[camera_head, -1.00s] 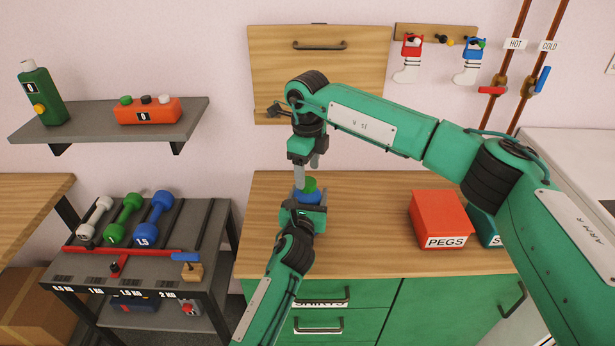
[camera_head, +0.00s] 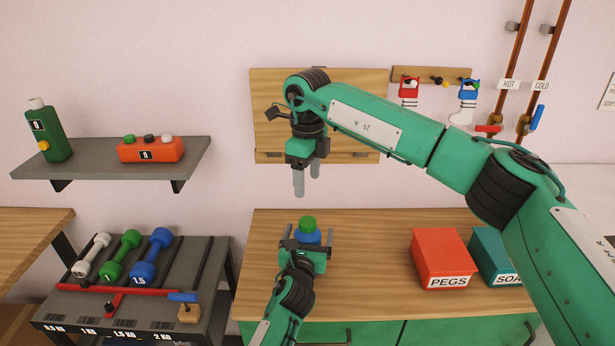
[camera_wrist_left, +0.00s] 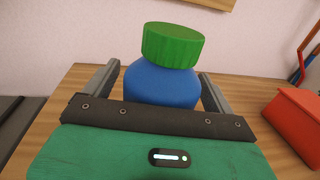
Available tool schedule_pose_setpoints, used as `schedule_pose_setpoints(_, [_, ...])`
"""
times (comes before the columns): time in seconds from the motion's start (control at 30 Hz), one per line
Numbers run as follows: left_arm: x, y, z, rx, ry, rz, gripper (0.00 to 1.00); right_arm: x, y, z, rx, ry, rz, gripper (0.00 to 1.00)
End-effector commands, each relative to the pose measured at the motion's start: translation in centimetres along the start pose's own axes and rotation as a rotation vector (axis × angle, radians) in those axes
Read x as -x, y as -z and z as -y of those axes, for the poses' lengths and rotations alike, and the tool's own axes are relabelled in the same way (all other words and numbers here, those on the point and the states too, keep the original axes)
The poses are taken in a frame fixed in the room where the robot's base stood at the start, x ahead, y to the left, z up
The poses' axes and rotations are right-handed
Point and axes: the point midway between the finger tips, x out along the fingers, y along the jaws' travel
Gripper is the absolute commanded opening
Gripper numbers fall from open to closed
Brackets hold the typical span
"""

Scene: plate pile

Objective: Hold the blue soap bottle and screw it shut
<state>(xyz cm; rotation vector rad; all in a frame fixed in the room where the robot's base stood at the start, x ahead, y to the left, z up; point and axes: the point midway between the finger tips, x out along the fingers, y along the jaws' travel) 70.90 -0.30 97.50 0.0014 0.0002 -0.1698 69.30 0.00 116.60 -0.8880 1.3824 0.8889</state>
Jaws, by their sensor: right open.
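The blue soap bottle (camera_head: 309,238) stands upright over the wooden counter with a green cap (camera_head: 308,223) on its top. In the left wrist view the bottle (camera_wrist_left: 160,85) is between the fingers, and the green cap (camera_wrist_left: 173,45) sits on its neck. How tightly the cap is seated cannot be told. My left gripper (camera_head: 307,243) is shut on the bottle's body, one finger at each side. My right gripper (camera_head: 306,181) is open and empty, pointing down above the cap with a clear gap. The bottle's lower part is hidden by my left gripper.
A red PEGS box (camera_head: 441,257) and a teal box (camera_head: 494,252) stand to the right on the counter (camera_head: 370,235). Dumbbells sit on a rack (camera_head: 190,270) at left. A wall shelf (camera_head: 105,165) holds a green bottle (camera_head: 47,135). A wooden wall board (camera_head: 350,100) is behind my right gripper.

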Motion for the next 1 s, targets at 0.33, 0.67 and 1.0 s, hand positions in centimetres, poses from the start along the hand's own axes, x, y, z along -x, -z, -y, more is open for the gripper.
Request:
schedule_pose_setpoints(0.33, [0.4,0.0,-0.1,-0.001,0.000,0.001,0.88,-0.1,0.0,0.0,0.000,0.000,0.000,0.64])
schedule_pose_setpoints(0.67, [5.8,0.2,-0.1,-0.002,0.001,0.000,0.88,-0.5,0.0,0.0,0.000,0.000,0.000,0.64])
schedule_pose_setpoints(1.0, [12.2,0.2,0.0,0.000,0.001,-0.001,0.88,-1.1,0.0,0.0,0.000,0.000,0.000,0.64])
